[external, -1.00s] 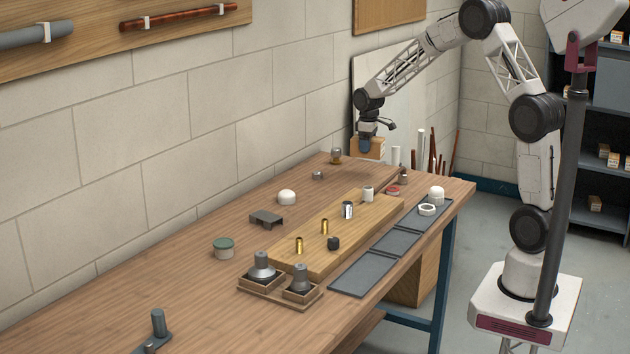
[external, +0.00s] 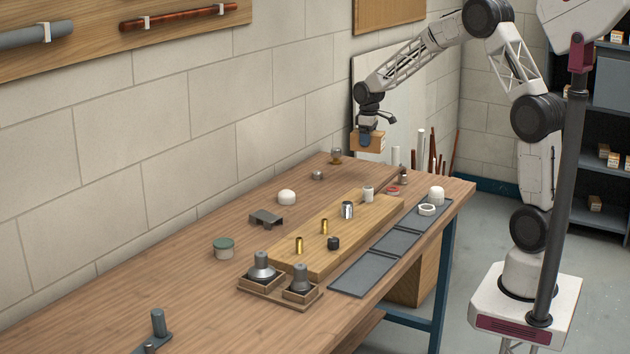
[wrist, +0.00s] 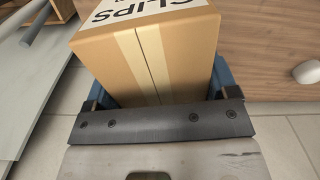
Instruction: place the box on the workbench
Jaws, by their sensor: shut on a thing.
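The box (external: 367,142) is a small brown carton held in the air above the far end of the workbench (external: 190,285). In the wrist view the box (wrist: 150,58) fills the middle, with a tape strip and a white label reading "CLIPS". My gripper (external: 368,132) is shut on the box, with a blue finger on each side of it in the wrist view (wrist: 150,85). The workbench has a brown wooden top, and part of it also shows at the right of the wrist view (wrist: 265,45). The box is apart from the bench top.
A wooden board (external: 290,262) with small fittings lies mid-bench. Dark mats (external: 362,276) line the front edge. A white dome cap (external: 287,197), a bracket (external: 266,217) and a green-lidded tub (external: 223,248) stand behind. Pipes (external: 433,155) stand past the far end. The left bench area is mostly clear.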

